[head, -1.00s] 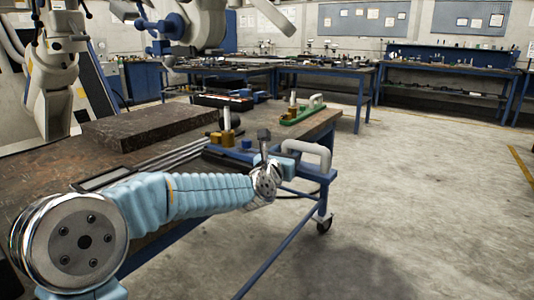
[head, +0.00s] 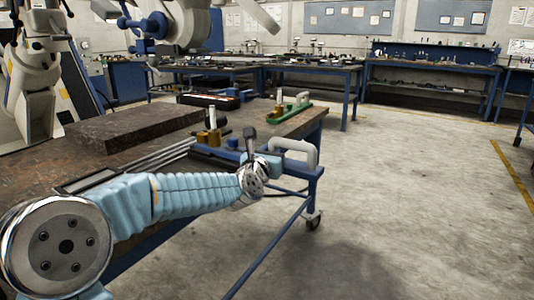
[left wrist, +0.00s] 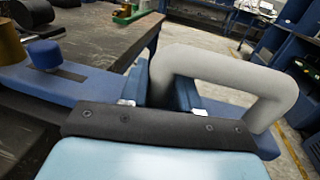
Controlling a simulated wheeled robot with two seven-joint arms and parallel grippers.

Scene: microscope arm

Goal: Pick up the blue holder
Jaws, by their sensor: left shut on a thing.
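The blue holder (left wrist: 55,85) is a flat blue base with a slot, a blue knob, a brass cylinder and a thick grey loop handle (left wrist: 230,62). In the head view its grey handle (head: 297,150) stands at the right end of the near table. My left gripper (head: 262,160) is shut on the blue holder near the foot of the handle; it also shows in the left wrist view (left wrist: 160,92). The wrist hides part of the base, and I cannot tell whether the base is clear of the table. My right gripper is not in view.
A similar green holder (head: 290,112) stands farther back on the table (head: 110,165). A dark slab (head: 135,127) and metal rods (head: 155,158) lie left of the blue holder. Open floor (head: 410,200) is to the right.

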